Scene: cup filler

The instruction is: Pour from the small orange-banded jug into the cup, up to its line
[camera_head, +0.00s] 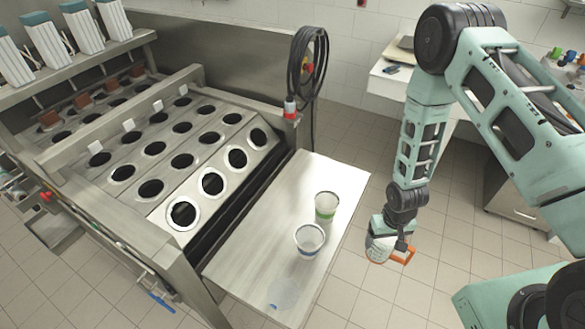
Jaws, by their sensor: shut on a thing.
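The small jug (379,247) is whitish with orange at its lower edge and an orange handle-like part on its right. My gripper (400,240) is shut on it and holds it up, right of the steel table and apart from it in the picture. The jug looks tilted; its contents cannot be made out. A faint, see-through cup (283,294) stands near the table's front end, to the lower left of the jug. Its line and fill level are too faint to tell.
A blue-banded white container (309,240) and a green-banded one (326,207) stand on the steel table (255,250), between the cup and the table's far end. The filling machine (150,150) with rows of round holes borders the table on the left.

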